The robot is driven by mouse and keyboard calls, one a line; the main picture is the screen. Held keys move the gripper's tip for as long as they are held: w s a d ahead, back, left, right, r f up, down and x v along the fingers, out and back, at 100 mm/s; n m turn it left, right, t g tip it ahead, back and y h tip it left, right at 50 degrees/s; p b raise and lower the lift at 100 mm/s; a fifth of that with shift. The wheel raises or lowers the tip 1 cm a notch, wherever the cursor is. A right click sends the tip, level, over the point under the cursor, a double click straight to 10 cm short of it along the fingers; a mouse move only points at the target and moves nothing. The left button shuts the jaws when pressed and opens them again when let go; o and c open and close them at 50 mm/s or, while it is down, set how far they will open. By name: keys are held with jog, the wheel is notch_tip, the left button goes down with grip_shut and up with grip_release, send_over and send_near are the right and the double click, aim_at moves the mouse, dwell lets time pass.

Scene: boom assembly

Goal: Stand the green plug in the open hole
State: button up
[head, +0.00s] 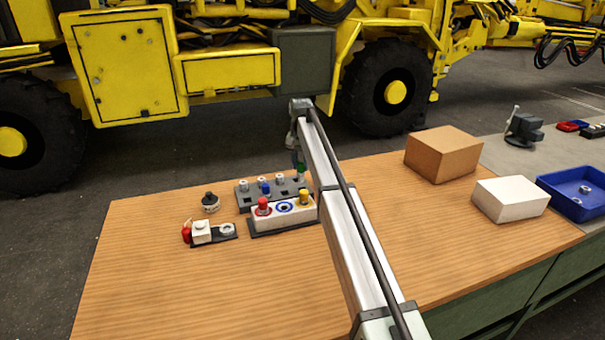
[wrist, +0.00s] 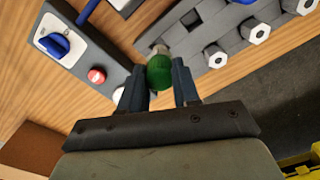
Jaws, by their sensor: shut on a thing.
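The green plug (wrist: 160,73) is between the two fingers of my gripper (wrist: 160,88) in the wrist view, with its pale end pointing away from the palm. My gripper is shut on it. In the head view the green plug (head: 300,168) shows below my gripper (head: 297,160), over the right end of the dark grey block (head: 243,203). In the wrist view the grey block (wrist: 172,35) lies just beyond the plug's pale end. A dark recess (wrist: 190,17) shows in it, apparently an open hole. Whether the plug touches the block I cannot tell.
In front of the block stands a white panel (head: 270,222) with red, blue and yellow knobs. Left are a small white box fixture (head: 201,232) and a black-topped knob (head: 210,202). A brown box (head: 442,155), white box (head: 510,199) and blue tray (head: 570,205) stand right. The front table is clear.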

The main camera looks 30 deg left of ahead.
jog(key=s+d+r, duration=0.1)
jog(key=s+r, duration=0.1)
jog(key=s, duration=0.5)
jog(key=s+r, duration=0.3)
jog(key=s, duration=0.5)
jog(key=shift+w+f, duration=0.2)
jog(key=shift+f, duration=2.3)
jog(key=shift+f, duration=1.65)
jog(key=o, duration=1.1)
notch_tip(320, 180, up, 7)
